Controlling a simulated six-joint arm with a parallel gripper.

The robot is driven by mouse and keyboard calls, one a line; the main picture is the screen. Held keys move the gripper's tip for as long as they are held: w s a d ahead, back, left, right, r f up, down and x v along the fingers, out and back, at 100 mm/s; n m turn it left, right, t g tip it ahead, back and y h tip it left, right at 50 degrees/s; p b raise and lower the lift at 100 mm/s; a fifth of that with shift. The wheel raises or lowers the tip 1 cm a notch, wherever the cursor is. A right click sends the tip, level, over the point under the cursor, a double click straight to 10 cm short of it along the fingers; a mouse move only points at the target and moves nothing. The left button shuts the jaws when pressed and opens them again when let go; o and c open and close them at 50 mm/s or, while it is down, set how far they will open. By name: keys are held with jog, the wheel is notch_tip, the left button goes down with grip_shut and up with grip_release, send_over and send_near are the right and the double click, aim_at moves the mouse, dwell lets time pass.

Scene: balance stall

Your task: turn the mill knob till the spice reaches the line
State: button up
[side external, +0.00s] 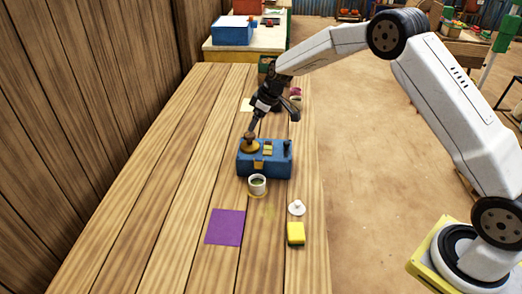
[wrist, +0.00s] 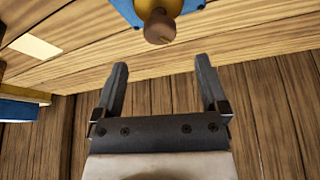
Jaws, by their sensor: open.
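The mill is a blue box (side external: 268,165) on the wooden table. Its brown knob (side external: 250,136) stands on a yellow-orange round base (side external: 250,146) at the top left. A white cup (side external: 257,184) with dark green contents stands right in front of the mill. The line in the cup cannot be made out.
A purple mat (side external: 225,227) lies front left on the table (side external: 180,220). A white lid-like piece (side external: 296,208) and a yellow sponge (side external: 296,233) lie front right. A pale sheet (side external: 246,105) and small items lie behind the mill. A wooden wall (side external: 80,120) borders the left.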

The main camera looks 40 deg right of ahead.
aim_at(250, 134)
jog(key=shift+x, duration=3)
grip_shut()
jog(key=shift+m, duration=0.3)
jog(key=shift+a+m+t+h, duration=0.1)
jog(key=shift+m+t+h, duration=0.35)
jog(key=shift+m, duration=1.05)
jog(key=shift+h, duration=0.25)
